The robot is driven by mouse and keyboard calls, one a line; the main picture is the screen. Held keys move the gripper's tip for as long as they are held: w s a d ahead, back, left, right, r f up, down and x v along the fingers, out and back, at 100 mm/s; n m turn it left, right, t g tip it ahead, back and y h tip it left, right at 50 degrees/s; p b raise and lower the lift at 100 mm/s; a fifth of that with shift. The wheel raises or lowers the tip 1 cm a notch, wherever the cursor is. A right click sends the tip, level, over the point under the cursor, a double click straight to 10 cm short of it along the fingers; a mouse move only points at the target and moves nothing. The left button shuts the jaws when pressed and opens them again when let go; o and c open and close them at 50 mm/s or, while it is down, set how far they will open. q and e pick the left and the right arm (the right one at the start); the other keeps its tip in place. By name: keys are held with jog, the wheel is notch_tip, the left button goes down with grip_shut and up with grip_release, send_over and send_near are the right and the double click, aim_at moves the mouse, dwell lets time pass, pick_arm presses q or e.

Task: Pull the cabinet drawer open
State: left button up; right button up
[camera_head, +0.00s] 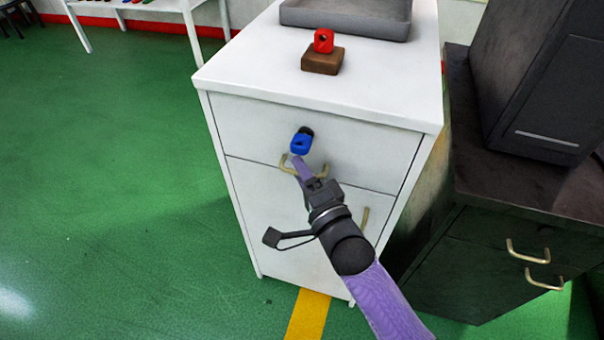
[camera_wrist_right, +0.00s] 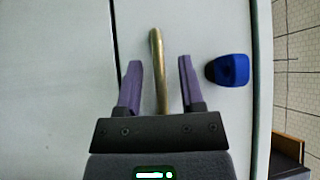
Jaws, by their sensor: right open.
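The white cabinet (camera_head: 258,220) stands in the middle of the head view. Its top drawer (camera_head: 362,152) looks shut, with a brass handle (camera_head: 284,163) low on its front. A blue block-like piece (camera_head: 300,145) sits on the drawer front above the handle; it also shows in the right wrist view (camera_wrist_right: 230,70). My right gripper (camera_head: 300,168) is open at the drawer handle. In the right wrist view the brass handle (camera_wrist_right: 156,60) lies between the two purple fingers, with a gap on each side. My left gripper is not in view.
A red piece on a brown block (camera_head: 322,62) and a grey tray (camera_head: 350,20) sit on the cabinet top. A second brass handle (camera_head: 364,218) is on the lower door. A dark cabinet (camera_head: 500,230) stands close on the right. Green floor (camera_head: 110,190) is clear on the left.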

grip_shut()
dwell(0.9)
dwell(0.4)
